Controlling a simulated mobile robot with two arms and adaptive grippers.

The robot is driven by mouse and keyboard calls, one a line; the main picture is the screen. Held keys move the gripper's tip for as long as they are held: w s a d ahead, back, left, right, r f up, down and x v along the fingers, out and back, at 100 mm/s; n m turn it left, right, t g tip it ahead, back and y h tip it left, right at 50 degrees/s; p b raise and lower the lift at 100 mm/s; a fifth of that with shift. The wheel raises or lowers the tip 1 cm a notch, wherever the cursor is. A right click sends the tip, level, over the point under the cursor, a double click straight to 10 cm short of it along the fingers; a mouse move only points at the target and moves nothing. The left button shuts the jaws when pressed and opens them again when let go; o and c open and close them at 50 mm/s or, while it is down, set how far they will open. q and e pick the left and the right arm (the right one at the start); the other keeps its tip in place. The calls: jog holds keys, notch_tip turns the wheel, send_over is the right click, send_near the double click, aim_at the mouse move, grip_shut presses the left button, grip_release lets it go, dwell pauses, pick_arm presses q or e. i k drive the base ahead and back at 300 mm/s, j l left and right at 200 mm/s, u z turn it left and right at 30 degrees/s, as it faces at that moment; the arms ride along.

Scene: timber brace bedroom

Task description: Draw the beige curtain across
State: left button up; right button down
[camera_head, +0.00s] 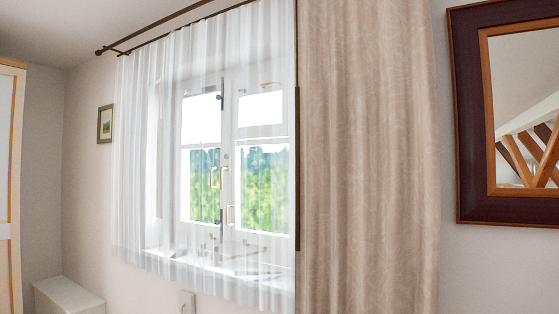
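The beige curtain (368,150) hangs at the right side of the window, gathered in vertical folds, and runs out of the top and bottom of the head view. A sheer white curtain (140,170) hangs across the window (235,160), which shows through it. A dark curtain rod (165,22) runs above, with a round end at its left. A thin dark vertical strip (297,170) shows along the beige curtain's left edge. Neither of my grippers is in view.
A dark-framed mirror (465,120) hangs on the wall to the right of the beige curtain. A small picture (105,124) hangs left of the window. A white box-like piece (68,296) stands at the lower left, near a wood-edged cabinet or door (10,160).

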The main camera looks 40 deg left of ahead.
aim_at(368, 169)
jog(key=u, duration=0.7)
